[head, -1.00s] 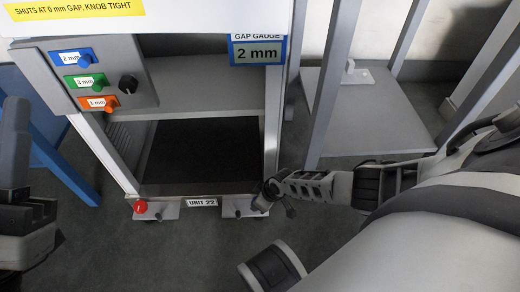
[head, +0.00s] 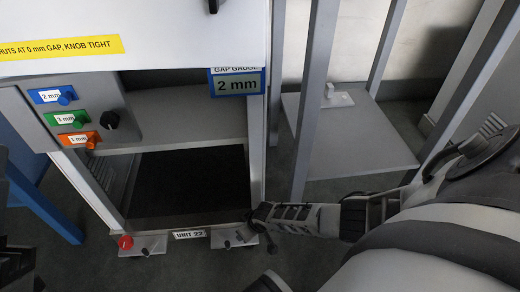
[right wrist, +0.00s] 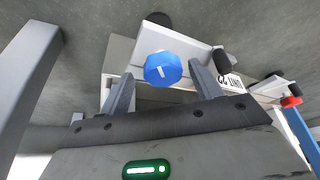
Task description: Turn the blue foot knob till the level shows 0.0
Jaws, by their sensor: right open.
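The blue foot knob (right wrist: 163,68) shows in the right wrist view, under a corner of the unit, with a white mark on its face. My right gripper (right wrist: 158,86) is open, its two fingers to either side of the knob's near side; I cannot tell whether they touch it. In the head view the right gripper (head: 250,233) is at the unit's front right foot and the blue knob cannot be made out. The gap gauge (head: 238,84) reads 2 mm. No level display is legible. Part of my left arm (head: 16,265) shows at the lower left; its gripper is not visible.
A red foot knob (head: 125,242) is at the unit's front left foot. Blue, green and orange tabs and a black knob (head: 110,120) are on the side panel. Grey frame posts (head: 314,100) stand to the right.

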